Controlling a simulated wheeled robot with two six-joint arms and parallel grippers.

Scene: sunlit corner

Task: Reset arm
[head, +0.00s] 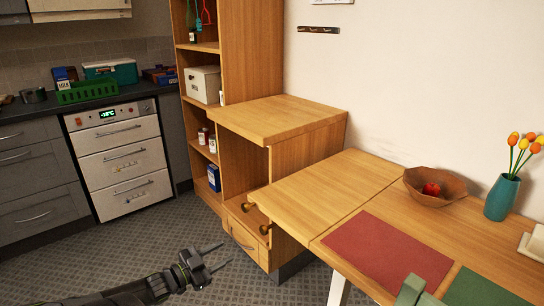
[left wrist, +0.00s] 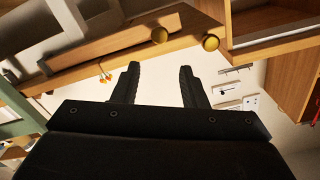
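My left gripper (head: 217,257) is at the end of my arm coming in from the lower left of the head view. It is over the floor, in front of the wooden cabinet (head: 241,243) and apart from it. Its two fingers are spread with nothing between them. The left wrist view also shows the left gripper (left wrist: 159,78) open and empty, with round knobs (left wrist: 160,35) beyond the fingertips. My right gripper is in neither view.
A wooden table (head: 325,184) with a bowl (head: 436,196), a vase (head: 502,197) and a red mat (head: 386,250) fills the right. A tall shelf (head: 250,50) stands at the back. Grey counters (head: 38,170) and a white drawer unit (head: 125,165) are left. The floor (head: 130,240) between is clear.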

